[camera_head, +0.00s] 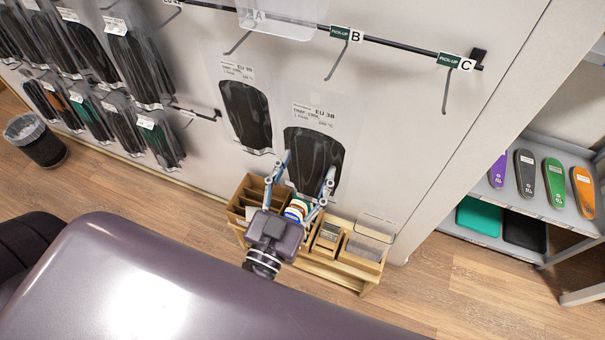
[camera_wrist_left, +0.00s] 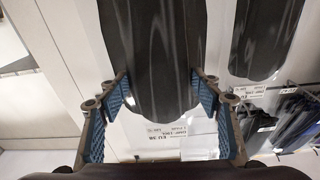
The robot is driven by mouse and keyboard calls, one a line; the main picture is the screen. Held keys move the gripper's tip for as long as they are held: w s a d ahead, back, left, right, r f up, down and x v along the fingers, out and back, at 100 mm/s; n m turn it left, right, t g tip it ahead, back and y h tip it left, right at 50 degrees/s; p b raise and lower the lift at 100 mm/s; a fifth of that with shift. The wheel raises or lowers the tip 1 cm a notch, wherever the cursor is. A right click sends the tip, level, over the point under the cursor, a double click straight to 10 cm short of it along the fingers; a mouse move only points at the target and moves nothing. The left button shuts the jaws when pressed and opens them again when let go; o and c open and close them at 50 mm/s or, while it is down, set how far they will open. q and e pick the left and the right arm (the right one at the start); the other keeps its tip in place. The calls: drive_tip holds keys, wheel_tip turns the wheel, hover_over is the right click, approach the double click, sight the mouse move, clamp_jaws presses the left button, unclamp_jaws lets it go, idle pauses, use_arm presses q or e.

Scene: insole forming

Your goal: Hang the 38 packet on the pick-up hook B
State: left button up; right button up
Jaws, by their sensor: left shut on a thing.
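The 38 packet (camera_head: 313,150) is a clear bag with dark insoles and a white label reading EU 38 near its top. My left gripper (camera_head: 308,172) is shut on its lower part, one finger on each side. In the left wrist view the packet (camera_wrist_left: 153,60) is between the fingers (camera_wrist_left: 165,97), its label upside down. Pick-up hook B (camera_head: 337,62) hangs from a black rail under a B sign, above the packet in the head view. I cannot tell the gap between the packet's clear top and the hook. The right gripper is not in view.
A similar packet (camera_head: 246,117) is left of the 38 packet. A wooden organizer (camera_head: 347,272) stands below. Packets hang at left; a shelf (camera_head: 480,225) with coloured insoles is right.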

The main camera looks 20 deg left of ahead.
use_arm(q)
drive_tip(key=w+f, duration=0.1)
drive_tip(key=w, duration=0.6)
drive_tip(key=shift+w+f, duration=0.15)
drive_tip(key=shift+w, duration=0.1)
idle(0.5)
drive_tip(key=shift+d+f, duration=0.1)
idle(0.4)
drive_tip(key=o, duration=1.3)
drive_tip(key=shift+c, duration=0.2)
drive_tip(key=shift+s, duration=0.1)
drive_tip(key=s, duration=0.8)
drive_tip(key=s+f, duration=0.1)
drive_tip(key=s, duration=0.2)
drive_tip(key=shift+s+a+f, duration=0.1)
drive_tip(key=shift+s+a, duration=0.15)
drive_tip(key=shift+s, duration=0.15)
